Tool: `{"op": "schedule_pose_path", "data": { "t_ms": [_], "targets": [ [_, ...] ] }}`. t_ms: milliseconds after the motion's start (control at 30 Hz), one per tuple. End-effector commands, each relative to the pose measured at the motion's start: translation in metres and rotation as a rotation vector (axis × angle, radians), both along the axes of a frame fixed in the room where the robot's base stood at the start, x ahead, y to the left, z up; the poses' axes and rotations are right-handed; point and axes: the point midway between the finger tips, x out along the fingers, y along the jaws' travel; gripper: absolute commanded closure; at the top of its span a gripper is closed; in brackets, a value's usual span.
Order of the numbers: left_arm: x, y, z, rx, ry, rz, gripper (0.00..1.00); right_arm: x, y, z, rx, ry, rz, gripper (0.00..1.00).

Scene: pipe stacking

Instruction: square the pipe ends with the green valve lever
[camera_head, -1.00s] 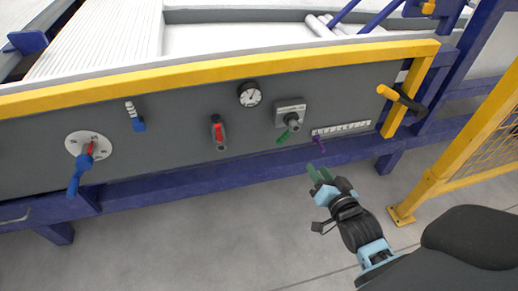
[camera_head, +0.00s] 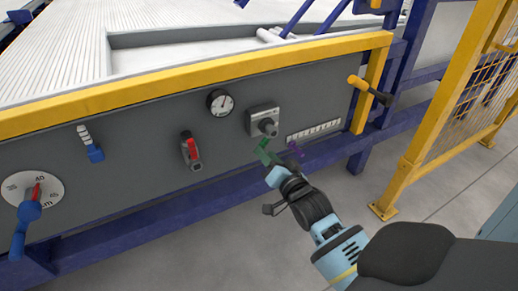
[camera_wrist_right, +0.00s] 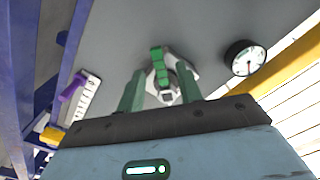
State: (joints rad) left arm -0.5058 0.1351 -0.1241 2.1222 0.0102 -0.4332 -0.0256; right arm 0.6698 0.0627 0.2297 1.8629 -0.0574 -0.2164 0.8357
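The green valve lever (camera_wrist_right: 158,62) shows in the right wrist view, attached to a grey valve (camera_wrist_right: 168,92) on the panel. In the head view the grey valve (camera_head: 264,122) is visible, but its lever is hard to tell from my green fingers. My right gripper (camera_head: 264,152) is just below the valve. In the wrist view its two fingers (camera_wrist_right: 160,82) are apart, with the lever showing in the gap between them. I cannot tell whether they touch it. My left gripper is not in view.
A purple lever (camera_head: 296,150) and white scale strip (camera_head: 314,131) sit close right of the valve. A gauge (camera_head: 220,102), red lever (camera_head: 191,149), blue switch (camera_head: 95,152) and blue-handled dial (camera_head: 28,216) are further left. A yellow fence (camera_head: 440,135) stands right.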

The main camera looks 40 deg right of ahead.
Motion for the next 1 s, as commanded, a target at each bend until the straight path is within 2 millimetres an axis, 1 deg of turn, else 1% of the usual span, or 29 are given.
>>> {"op": "schedule_pose_path", "data": {
  "t_ms": [33, 100, 300, 467, 700, 733, 900, 1000],
  "targets": [
    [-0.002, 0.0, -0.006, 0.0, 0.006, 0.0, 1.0, 0.009, -0.002, -0.003, -0.002, 0.001, 0.001, 0.65],
    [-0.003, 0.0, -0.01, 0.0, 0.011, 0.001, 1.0, 0.019, -0.004, -0.003, -0.001, 0.001, 0.001, 0.65],
    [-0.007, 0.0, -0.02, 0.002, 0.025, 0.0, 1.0, 0.04, -0.01, -0.002, 0.0, 0.002, 0.001, 0.65],
    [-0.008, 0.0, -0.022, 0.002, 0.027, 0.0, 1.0, 0.046, -0.011, -0.001, 0.0, 0.001, 0.001, 0.65],
    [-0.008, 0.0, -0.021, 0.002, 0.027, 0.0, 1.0, 0.047, -0.011, 0.0, 0.0, 0.001, 0.001, 0.65],
    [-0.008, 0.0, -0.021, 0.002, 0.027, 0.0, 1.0, 0.047, -0.011, 0.0, 0.0, 0.001, 0.001, 0.67],
    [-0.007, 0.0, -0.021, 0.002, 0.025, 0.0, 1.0, 0.047, -0.011, -0.001, 0.0, 0.001, 0.0, 0.89],
    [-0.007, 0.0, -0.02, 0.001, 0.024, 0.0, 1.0, 0.047, -0.011, -0.001, 0.0, 0.001, 0.001, 1.0]
  ]
}}
